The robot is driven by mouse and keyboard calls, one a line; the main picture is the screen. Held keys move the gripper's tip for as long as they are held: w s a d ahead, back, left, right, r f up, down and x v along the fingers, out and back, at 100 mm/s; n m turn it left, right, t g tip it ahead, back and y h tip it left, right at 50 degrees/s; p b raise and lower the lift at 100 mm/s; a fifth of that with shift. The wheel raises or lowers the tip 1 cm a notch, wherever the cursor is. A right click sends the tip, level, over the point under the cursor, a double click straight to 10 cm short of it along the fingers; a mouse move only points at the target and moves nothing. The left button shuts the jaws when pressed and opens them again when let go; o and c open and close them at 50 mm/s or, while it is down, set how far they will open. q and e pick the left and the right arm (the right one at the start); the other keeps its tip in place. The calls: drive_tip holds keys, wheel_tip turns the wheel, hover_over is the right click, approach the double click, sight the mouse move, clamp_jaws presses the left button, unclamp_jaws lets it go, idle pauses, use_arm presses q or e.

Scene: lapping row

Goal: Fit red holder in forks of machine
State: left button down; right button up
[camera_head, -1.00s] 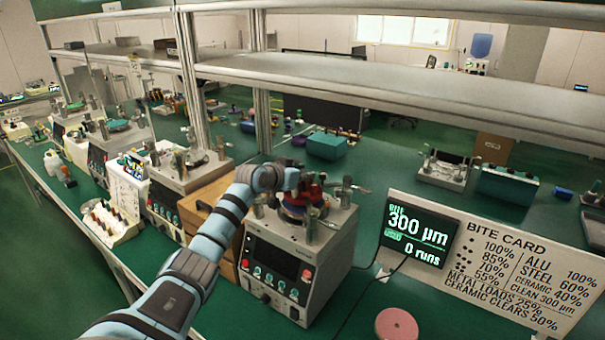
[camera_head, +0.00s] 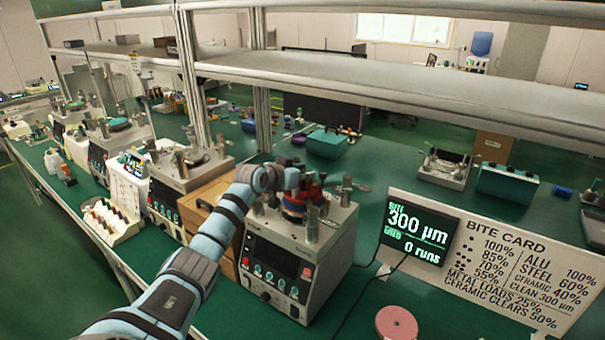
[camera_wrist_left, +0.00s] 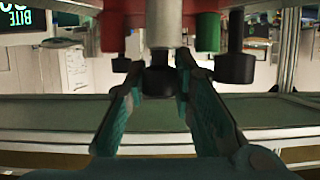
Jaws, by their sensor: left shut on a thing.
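The red holder (camera_head: 314,194) is at the top of the lapping machine (camera_head: 285,268), above its round plate and among the upright metal posts (camera_head: 312,226). My left gripper (camera_head: 297,184) reaches in from the left and is shut on the holder. In the left wrist view, the holder's red body (camera_wrist_left: 112,28) is at the top, and my left gripper's teal fingers (camera_wrist_left: 156,75) stand on either side of a grey stem with a dark knob. The gripper hides part of the holder, so I cannot tell whether it sits in the forks. My right gripper is not in view.
A sign board (camera_head: 490,262) with a green display (camera_head: 414,234) stands right of the machine. A pink disc (camera_head: 396,323) lies in front of it. A wooden drawer box (camera_head: 208,212) and more machines stand to the left. A shelf (camera_head: 390,88) runs overhead.

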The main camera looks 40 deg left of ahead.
use_arm(q)
drive_tip(key=shift+f+b, duration=0.6)
drive_tip(key=shift+f, duration=0.35)
drive_tip(key=c, duration=1.3)
unclamp_jaws()
drive_tip(key=shift+s, duration=0.1)
